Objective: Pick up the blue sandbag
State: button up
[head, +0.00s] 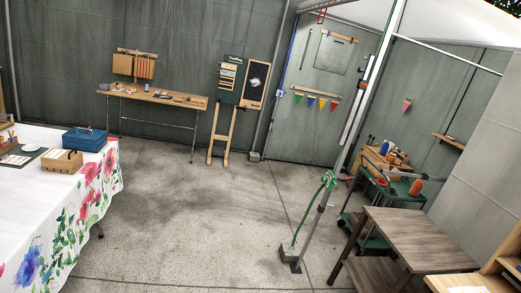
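I see nothing that I can clearly make out as a blue sandbag. A blue box-like item (85,139) with a reddish handle or strip on top sits on the flowered table at the left; it looks rigid, like a case. My gripper is not in view.
The flowered tablecloth table (30,190) stands at left, holding a wooden crate (63,162). A narrow wooden table (150,95) lines the back wall. The tent pole (335,180), green cart (395,186) and brown table (420,237) stand right. The middle floor is clear.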

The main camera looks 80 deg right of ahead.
aim_at(384, 148)
jog(key=z, duration=3.5)
jog(key=i+j+u, duration=0.55)
jog(key=i, duration=0.4)
jog(key=i+j+u, duration=0.3)
jog(key=i, duration=0.2)
jog(key=i+l+u, duration=0.1)
jog(key=i+u, duration=0.2)
jog(key=i, duration=0.2)
jog(key=i+u, duration=0.1)
jog(key=i, duration=2.55)
jog(key=i+z, duration=0.35)
jog(key=i, duration=0.25)
jog(key=i+z, duration=0.35)
jog(key=i, duration=0.25)
jog(key=i+j+z, duration=0.3)
jog(key=i, duration=0.25)
jog(key=i+l+z, duration=0.15)
jog(key=i+z, duration=0.55)
jog(key=i+j+z, duration=0.1)
jog(key=i+z, duration=0.3)
jog(key=i, duration=1.6)
